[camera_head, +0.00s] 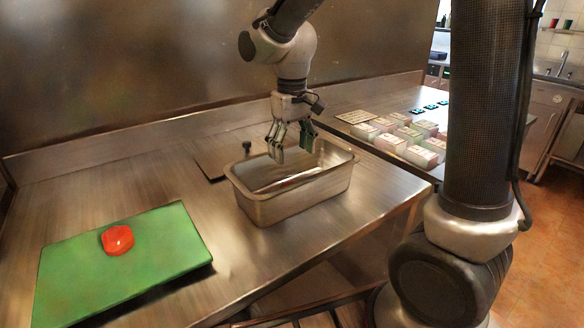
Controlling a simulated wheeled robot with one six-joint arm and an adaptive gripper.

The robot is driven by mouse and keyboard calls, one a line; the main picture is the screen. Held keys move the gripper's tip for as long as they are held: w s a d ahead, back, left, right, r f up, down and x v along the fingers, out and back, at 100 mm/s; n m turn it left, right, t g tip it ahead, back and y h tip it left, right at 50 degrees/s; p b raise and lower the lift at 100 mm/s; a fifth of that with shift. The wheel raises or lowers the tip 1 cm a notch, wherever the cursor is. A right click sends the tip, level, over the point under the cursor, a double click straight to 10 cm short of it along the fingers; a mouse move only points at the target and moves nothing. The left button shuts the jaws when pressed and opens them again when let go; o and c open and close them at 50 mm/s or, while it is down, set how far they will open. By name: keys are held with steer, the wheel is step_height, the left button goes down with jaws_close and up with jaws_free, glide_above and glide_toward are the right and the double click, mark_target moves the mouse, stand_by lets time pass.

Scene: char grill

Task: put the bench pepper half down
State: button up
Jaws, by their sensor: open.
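A red pepper half (117,239) lies on the green cutting board (75,265) at the left of the steel bench. My gripper (291,148) is open and points down over the metal pan (285,208), to the right of the board. Its fingertips are at about the height of the pan's rim in the picture; I cannot tell whether they reach inside. A thin pale strip with a reddish edge (290,181) shows in the pan; what it is is unclear. I see nothing held in the gripper, and the pepper half is well apart from it.
A dark flat piece with a black knob (247,146) lies behind the pan. Several pale packs (420,155) stand on the counter at the back right. Bare steel (205,215) lies between board and pan. A steel wall rises behind the bench.

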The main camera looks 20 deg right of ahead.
steer(key=s+d+r+m+t, duration=0.2)
steer(key=s+d+r, duration=0.5)
steer(key=s+d, duration=0.15)
steer(key=s+d+m+t, duration=0.1)
steer(key=s+d+t, duration=0.1)
steer(key=s+d, duration=0.6)
steer(key=s, duration=0.3)
steer(key=shift+r+m, duration=0.3)
